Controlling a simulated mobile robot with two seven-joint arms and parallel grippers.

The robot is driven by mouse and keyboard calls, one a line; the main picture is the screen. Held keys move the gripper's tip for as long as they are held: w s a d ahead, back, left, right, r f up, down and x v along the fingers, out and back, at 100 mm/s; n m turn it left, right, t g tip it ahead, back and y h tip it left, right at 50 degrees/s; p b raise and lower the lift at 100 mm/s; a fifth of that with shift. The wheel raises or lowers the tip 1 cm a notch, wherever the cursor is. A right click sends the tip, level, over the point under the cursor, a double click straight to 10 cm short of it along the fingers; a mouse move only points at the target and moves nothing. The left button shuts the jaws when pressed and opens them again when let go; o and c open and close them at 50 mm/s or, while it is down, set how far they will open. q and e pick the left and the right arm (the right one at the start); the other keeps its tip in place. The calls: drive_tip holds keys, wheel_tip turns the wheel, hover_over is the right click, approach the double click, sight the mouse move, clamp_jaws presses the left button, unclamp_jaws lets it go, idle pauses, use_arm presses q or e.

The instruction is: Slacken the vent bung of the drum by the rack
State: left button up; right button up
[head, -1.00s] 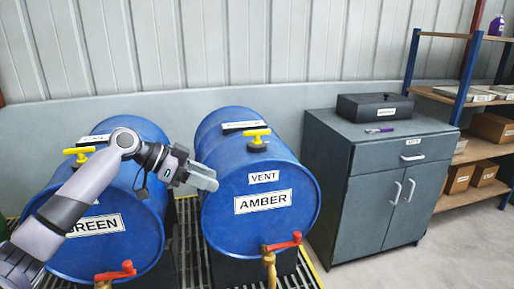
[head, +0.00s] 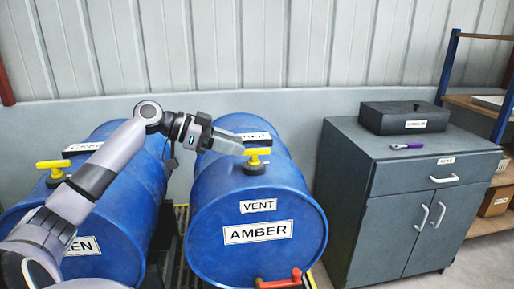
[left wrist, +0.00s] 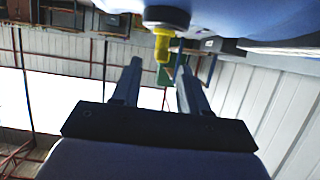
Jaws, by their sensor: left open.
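The AMBER drum (head: 258,210) is blue and lies on its side, with VENT and AMBER labels on its front end. Its vent bung (head: 256,158) is a yellow T-handle on a black base on the drum's top. My left gripper (head: 238,143) is open, just behind and left of the T-handle in the head view. In the left wrist view the picture is upside down, and the yellow bung (left wrist: 162,45) shows just past the open fingertips (left wrist: 158,68), roughly between them. I cannot tell whether they touch. My right gripper is not in view.
A second blue drum (head: 110,215) with its own yellow bung (head: 54,168) is at left under my arm. A red tap handle (head: 280,279) is low on the AMBER drum. A grey cabinet (head: 400,195) with a black box (head: 404,117) stands right, before the rack (head: 473,88).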

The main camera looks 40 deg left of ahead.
sight(254, 149)
use_arm(q)
drive_tip(key=shift+p+x, duration=0.7)
drive_tip(key=shift+x, duration=2.2)
drive_tip(key=shift+f, duration=0.1)
clamp_jaws()
